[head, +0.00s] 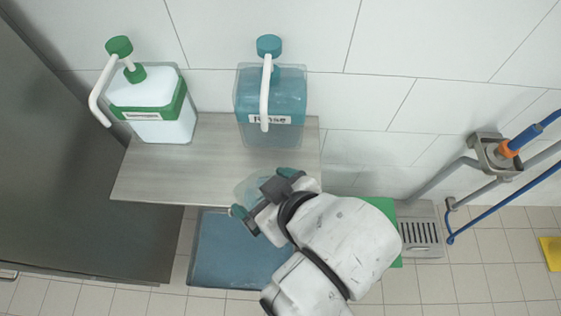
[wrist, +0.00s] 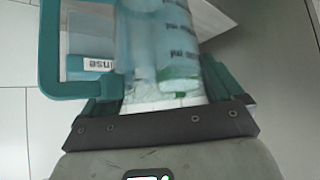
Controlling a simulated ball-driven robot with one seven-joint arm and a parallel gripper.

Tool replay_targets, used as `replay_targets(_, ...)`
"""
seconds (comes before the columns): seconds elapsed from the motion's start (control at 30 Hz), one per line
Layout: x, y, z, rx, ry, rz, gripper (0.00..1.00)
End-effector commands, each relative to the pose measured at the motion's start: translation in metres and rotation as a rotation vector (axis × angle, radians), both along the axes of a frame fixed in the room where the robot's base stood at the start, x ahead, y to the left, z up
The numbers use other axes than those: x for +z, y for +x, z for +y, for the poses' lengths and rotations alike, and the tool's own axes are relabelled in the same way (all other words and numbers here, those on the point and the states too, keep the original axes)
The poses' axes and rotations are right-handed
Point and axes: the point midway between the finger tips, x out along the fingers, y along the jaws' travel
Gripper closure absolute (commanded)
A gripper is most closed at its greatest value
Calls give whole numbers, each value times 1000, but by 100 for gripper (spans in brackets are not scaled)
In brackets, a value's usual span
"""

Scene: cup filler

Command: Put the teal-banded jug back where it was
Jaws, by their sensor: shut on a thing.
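A clear jug (head: 250,187) with teal parts is in my gripper (head: 265,193), over the front right part of the steel shelf in the head view. My arm hides much of it there. In the wrist view the jug (wrist: 165,45) fills the upper middle, with pale teal markings and a teal handle (wrist: 48,50) on its left. My gripper (wrist: 165,100) is shut on it, one teal finger on each side. I cannot tell whether the jug's base touches the shelf (head: 155,185). The teal band is not clearly seen.
A blue pump container (head: 270,95) labelled Rinse stands behind the jug. A green-banded pump container (head: 155,110) stands at the shelf's left. A blue tray (head: 235,250) lies below the shelf front. A dark panel (head: 80,150) borders the left; pipes and a drain (head: 420,232) lie right.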

Motion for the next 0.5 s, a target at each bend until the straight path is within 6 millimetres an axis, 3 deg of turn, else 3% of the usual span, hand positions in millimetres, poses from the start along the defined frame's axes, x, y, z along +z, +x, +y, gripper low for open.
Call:
replay_targets(0.37,-33,78,6,-3,0,2,41)
replay_targets(0.5,-57,101,7,-2,-1,4,41)
